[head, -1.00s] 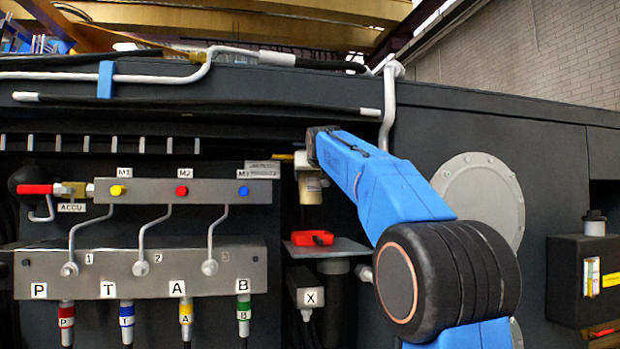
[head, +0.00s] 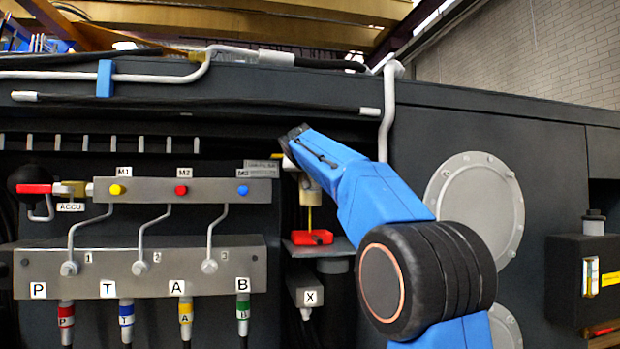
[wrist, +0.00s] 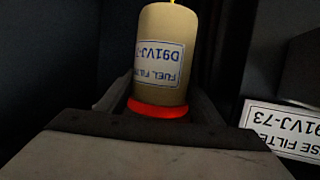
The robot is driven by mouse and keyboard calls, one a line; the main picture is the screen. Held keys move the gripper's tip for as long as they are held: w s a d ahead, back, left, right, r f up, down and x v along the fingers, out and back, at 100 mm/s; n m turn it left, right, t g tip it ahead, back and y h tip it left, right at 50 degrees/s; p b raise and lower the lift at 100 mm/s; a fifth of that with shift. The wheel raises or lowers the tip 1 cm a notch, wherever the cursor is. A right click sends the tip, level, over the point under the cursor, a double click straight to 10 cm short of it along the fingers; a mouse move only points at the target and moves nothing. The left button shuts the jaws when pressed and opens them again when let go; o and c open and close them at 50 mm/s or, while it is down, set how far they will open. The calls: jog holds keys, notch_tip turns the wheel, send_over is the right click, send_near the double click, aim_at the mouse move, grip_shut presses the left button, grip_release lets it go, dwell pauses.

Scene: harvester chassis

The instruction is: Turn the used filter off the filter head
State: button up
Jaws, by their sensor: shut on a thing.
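The used filter (wrist: 160,60) is a cream cylinder with a red ring at one end and a fuel filter label, upside down in the wrist view. My gripper (wrist: 162,108) is shut on it near the red ring. In the head view the filter (head: 310,188) shows partly beside my blue arm, which hides my gripper's jaws. A thin yellow streak runs from the filter's lower end down to a red tray (head: 311,237). The filter head is mostly hidden, so I cannot tell whether the filter still touches it.
The red tray sits on a grey shelf (head: 338,246) below the filter. A manifold (head: 140,272) with pipes and labelled hoses stands at left. A label plate (wrist: 290,130) is beside the filter. A round cover (head: 475,205) and a black box (head: 570,280) are at right.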

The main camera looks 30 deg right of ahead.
jog(key=shift+f, duration=1)
dwell(1.8)
jog(key=s+a, duration=0.3)
jog(key=s, duration=1)
jog(key=shift+s+a, duration=0.25)
jog(key=shift+a, duration=0.15)
dwell(0.8)
dwell(0.4)
